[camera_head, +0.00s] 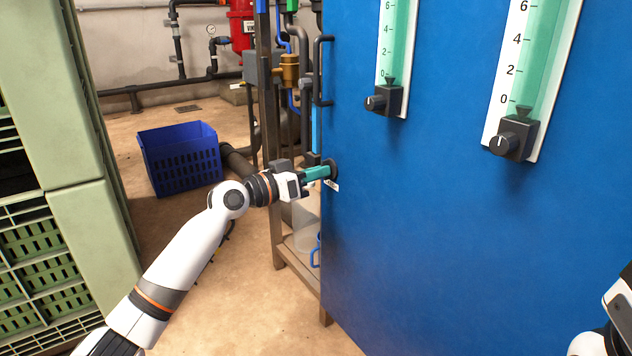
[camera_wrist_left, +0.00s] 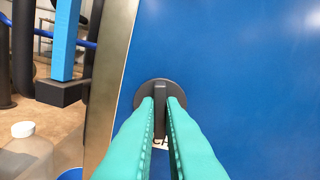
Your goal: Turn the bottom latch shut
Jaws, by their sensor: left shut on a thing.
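The bottom latch is a dark round knob with a raised grip bar (camera_wrist_left: 160,93) on the blue panel (camera_wrist_left: 240,70), close to its left edge. In the head view the latch (camera_head: 333,168) shows partly, beyond my fingers. My left gripper (camera_head: 318,173) reaches it from the left. In the left wrist view its two teal fingers (camera_wrist_left: 162,122) lie on either side of the grip bar and are shut on it. The bar looks upright in that view. A small white label sits just below the latch, partly hidden by the fingers. Only part of my right arm shows at the lower right edge; its gripper is out of view.
The blue panel carries two green gauges with black knobs (camera_head: 514,137). A dark handle (camera_head: 321,70) is on its left edge. Pipes and a frame stand behind it. A blue crate (camera_head: 182,160) is on the floor; green crates (camera_head: 85,150) stack at left.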

